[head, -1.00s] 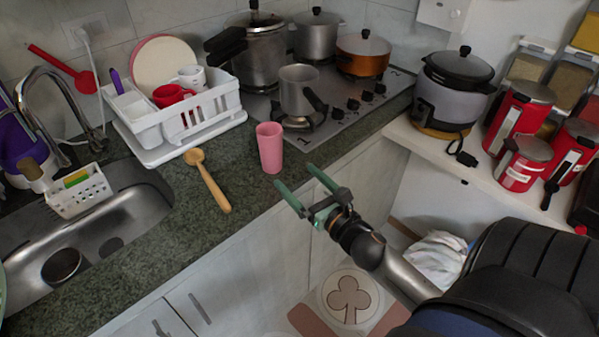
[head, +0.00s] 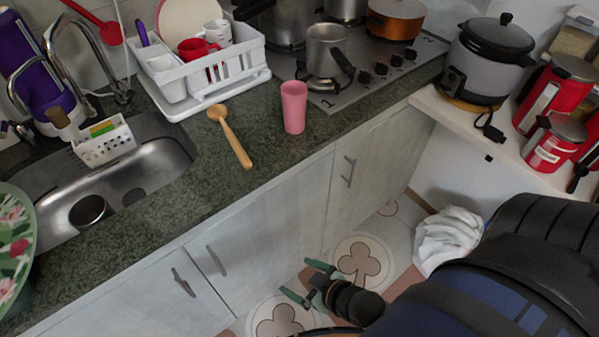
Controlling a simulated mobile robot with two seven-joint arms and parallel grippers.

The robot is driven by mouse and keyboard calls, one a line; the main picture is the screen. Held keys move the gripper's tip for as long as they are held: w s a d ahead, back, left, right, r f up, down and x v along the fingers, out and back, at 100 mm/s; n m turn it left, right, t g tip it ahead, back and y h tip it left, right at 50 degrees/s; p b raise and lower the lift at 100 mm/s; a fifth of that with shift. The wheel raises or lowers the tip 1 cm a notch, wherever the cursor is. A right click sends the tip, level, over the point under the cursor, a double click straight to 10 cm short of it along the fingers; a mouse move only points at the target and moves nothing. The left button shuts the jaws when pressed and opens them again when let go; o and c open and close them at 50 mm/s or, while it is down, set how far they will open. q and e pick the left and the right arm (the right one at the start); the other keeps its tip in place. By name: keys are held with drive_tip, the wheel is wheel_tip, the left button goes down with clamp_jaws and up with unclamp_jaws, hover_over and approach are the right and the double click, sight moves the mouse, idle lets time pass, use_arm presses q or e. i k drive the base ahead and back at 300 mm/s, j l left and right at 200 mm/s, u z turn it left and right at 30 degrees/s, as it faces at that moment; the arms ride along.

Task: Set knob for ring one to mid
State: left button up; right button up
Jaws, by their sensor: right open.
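The steel cooktop (head: 349,97) is set in the dark counter at the upper right. Several small black knobs (head: 381,69) stand in a row along its front right part. Which knob belongs to ring one cannot be told, and their settings are too small to read. A saucepan (head: 327,52) stands over the front left ring and hides part of it. My right gripper (head: 295,277), with green fingers, is open and empty. It is low in front of the cabinet doors, well below and away from the knobs. My left gripper is not in view.
A pink cup (head: 293,107) stands near the counter edge by the cooktop, with a wooden spoon (head: 231,136) left of it. An orange pot (head: 396,18) is behind the knobs. A rice cooker (head: 489,62) is on the white shelf at right.

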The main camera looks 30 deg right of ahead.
sight(364, 77)
drive_tip(key=z, duration=1.4)
